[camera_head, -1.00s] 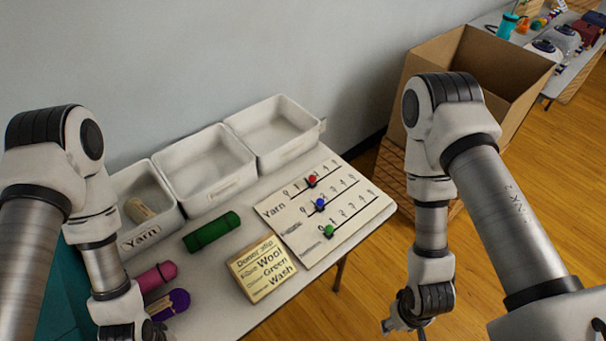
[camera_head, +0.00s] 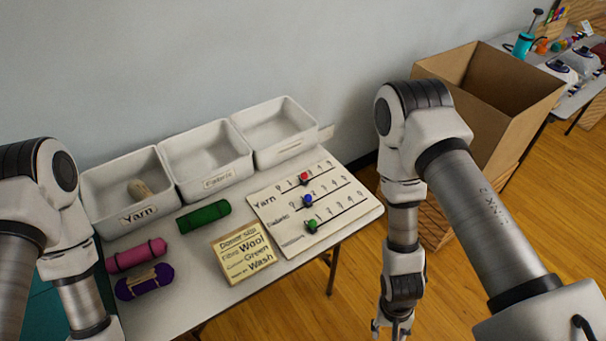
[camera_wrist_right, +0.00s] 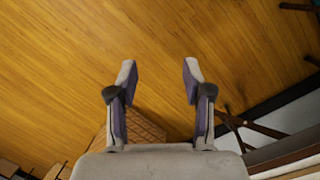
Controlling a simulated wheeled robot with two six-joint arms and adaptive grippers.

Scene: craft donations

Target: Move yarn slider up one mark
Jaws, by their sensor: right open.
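The slider board (camera_head: 350,215) lies on the white table with three numbered rows. The red slider bead (camera_head: 304,178) is on the top row, labelled Yarn, near the low-to-middle marks; its exact mark is too small to read. The blue bead (camera_head: 308,199) and green bead (camera_head: 312,226) sit on the rows below. My right gripper (camera_head: 392,331) hangs at the bottom edge, right of the table and away from the board. The right wrist view shows it open and empty (camera_wrist_right: 159,72) over wooden floor. My left arm is at the lower left, its gripper outside the picture.
Green (camera_head: 204,216), pink (camera_head: 136,256) and purple (camera_head: 145,282) rolls and a donor slip card (camera_head: 243,252) lie in front. A cardboard box (camera_head: 490,95) stands right.

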